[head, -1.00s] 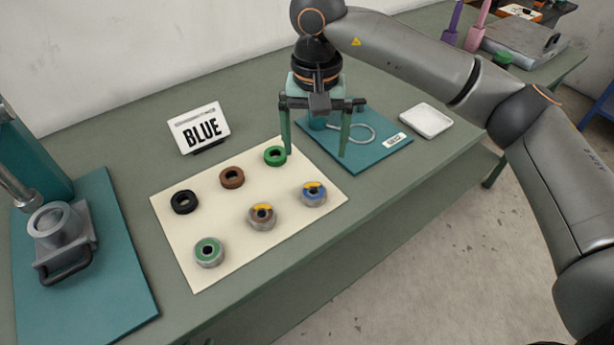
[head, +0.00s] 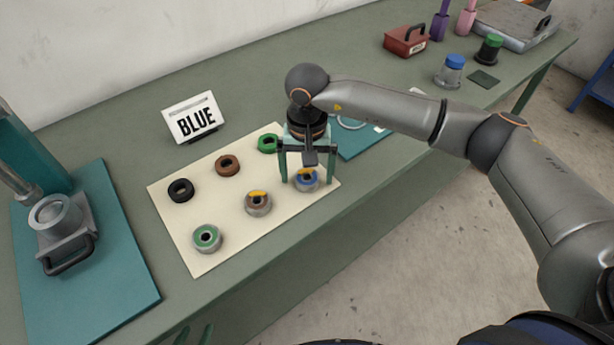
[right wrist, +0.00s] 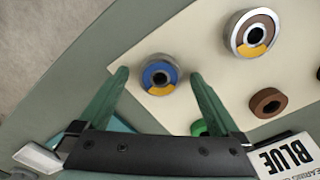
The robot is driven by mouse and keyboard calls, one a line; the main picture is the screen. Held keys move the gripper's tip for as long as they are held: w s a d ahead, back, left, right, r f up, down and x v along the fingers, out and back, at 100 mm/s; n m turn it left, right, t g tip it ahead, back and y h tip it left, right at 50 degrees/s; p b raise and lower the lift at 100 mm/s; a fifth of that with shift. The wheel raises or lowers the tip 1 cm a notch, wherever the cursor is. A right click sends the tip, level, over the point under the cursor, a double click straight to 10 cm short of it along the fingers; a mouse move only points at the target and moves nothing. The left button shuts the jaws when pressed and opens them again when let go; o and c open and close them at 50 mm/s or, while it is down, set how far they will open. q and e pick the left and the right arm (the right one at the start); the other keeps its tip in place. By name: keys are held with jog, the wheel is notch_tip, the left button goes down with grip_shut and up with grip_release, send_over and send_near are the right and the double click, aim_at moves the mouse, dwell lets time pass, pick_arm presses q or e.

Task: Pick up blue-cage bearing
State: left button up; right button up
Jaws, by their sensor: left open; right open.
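The blue-cage bearing (head: 306,181) is a metal ring with a blue cage and a yellow mark. It lies at the right end of the cream mat (head: 215,258). My right gripper (head: 307,182) is open above it, with a finger on either side in the head view. In the right wrist view the blue-cage bearing (right wrist: 159,75) sits between and just beyond the tips of the open right gripper (right wrist: 158,75). Whether the fingers are down at its level is unclear. My left gripper is not in view.
A brown-cage bearing (head: 258,202) and a green-cage bearing (head: 207,239) share the mat with black (head: 181,190), brown (head: 227,165) and green (head: 268,143) rings. A BLUE sign (head: 195,118) stands behind. A press fixture (head: 62,230) is at left.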

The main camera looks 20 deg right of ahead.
grip_shut()
dwell(0.8)
